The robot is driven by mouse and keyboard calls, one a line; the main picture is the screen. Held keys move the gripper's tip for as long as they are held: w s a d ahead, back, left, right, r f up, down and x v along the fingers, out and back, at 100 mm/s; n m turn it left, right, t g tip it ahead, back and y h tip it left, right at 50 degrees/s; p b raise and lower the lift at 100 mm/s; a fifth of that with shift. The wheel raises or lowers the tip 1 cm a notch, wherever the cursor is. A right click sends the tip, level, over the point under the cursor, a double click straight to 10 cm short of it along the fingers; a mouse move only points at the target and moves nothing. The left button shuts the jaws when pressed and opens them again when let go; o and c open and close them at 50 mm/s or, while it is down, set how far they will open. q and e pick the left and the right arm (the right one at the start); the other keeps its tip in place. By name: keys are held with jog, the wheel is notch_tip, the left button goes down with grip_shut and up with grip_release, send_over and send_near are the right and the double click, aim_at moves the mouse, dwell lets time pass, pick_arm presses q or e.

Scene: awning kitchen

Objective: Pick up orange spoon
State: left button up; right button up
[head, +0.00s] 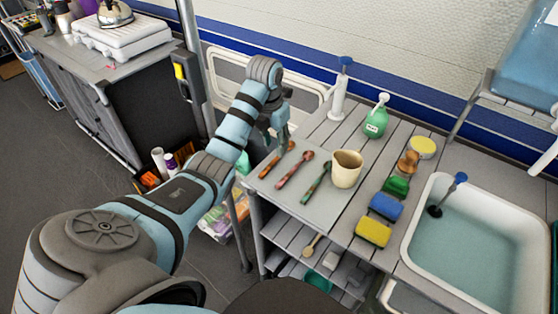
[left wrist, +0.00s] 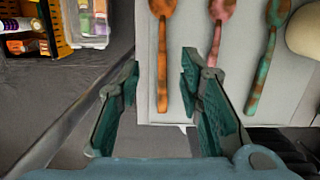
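The orange spoon (head: 272,165) lies at the left end of a row of three spoons on the slatted counter. In the left wrist view, the orange spoon (left wrist: 162,60) points away from me, with its handle end nearest. My left gripper (head: 278,142) is over the counter's left edge, by the far end of this spoon. In the left wrist view, the gripper (left wrist: 160,68) is open, and the spoon's handle shows between its two fingers. Nothing is held. I cannot tell the exact height above the spoon. My right gripper is not in view.
Brushes, sponges and a sink (head: 410,240) are further right. A metal post (head: 194,60) stands left of the arm.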

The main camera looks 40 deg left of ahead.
aim_at(277, 157)
pick_arm(q)
notch_tip(277, 157, down, 5)
jog(key=shift+w+d+r+b, duration=0.1)
jog(key=shift+w+r+b, duration=0.05)
jog(key=shift+b, duration=0.3)
grip_shut()
jog(key=shift+r, duration=0.1)
notch_tip(277, 157, up, 7)
jog(key=p, duration=0.3)
jog(key=shift+w, duration=0.1)
notch_tip(277, 157, up, 13)
jog(key=p, duration=1.3)
